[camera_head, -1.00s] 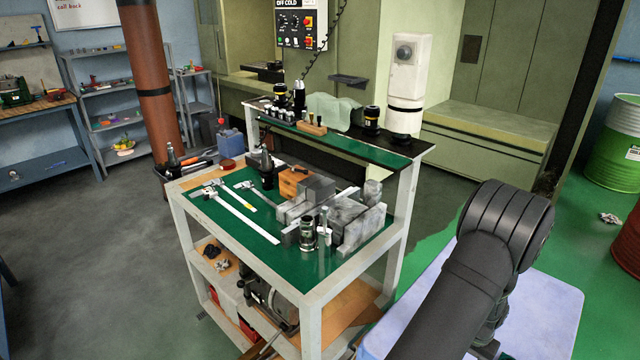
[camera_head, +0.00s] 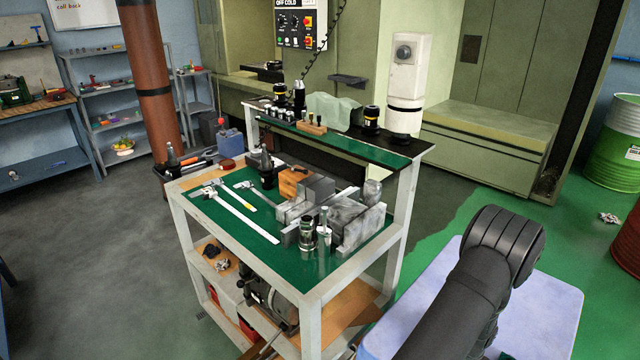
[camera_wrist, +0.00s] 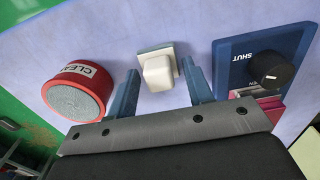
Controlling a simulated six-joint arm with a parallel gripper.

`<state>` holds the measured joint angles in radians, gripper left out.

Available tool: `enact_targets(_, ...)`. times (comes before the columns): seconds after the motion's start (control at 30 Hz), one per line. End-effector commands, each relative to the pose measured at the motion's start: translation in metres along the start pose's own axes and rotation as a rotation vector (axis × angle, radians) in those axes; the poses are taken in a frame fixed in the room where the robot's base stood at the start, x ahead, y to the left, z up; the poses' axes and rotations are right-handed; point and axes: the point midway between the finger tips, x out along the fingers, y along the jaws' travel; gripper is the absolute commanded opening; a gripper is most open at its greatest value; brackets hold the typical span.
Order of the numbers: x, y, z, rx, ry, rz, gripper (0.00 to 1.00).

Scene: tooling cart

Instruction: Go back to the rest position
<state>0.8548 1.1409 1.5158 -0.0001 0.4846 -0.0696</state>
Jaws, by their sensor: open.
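My gripper (camera_wrist: 160,67) shows in the wrist view as two blue-grey fingers spread apart. A white block (camera_wrist: 158,72) on a pale square base stands between and beyond the fingertips. I see no finger closed on it; its exact distance from them is hard to judge. In the head view my dark arm is at the lower right, over a pale lavender tabletop (camera_head: 545,300), and my gripper is hidden there.
In the wrist view, a red round container (camera_wrist: 78,92) with a "CLEA..." label is at left. A blue panel (camera_wrist: 240,52) marked "SHUT" with a black knob (camera_wrist: 270,70) is at right. The tooling cart (camera_head: 340,275) with calipers and metal blocks stands left of my arm.

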Motion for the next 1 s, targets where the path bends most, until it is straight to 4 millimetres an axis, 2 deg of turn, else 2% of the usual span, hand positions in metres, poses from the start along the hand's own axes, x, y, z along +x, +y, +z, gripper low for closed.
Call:
enact_targets(0.1,-0.023,0.0,-0.001,0.0,0.004,0.0,0.47)
enact_targets(0.27,-0.049,0.003,0.001,0.002,0.002,0.0,0.47)
enact_targets(0.93,-0.117,0.102,0.066,0.005,0.002,0.001,0.47)
enact_targets(1.0,-0.115,0.087,0.049,-0.006,0.001,0.0,0.47)
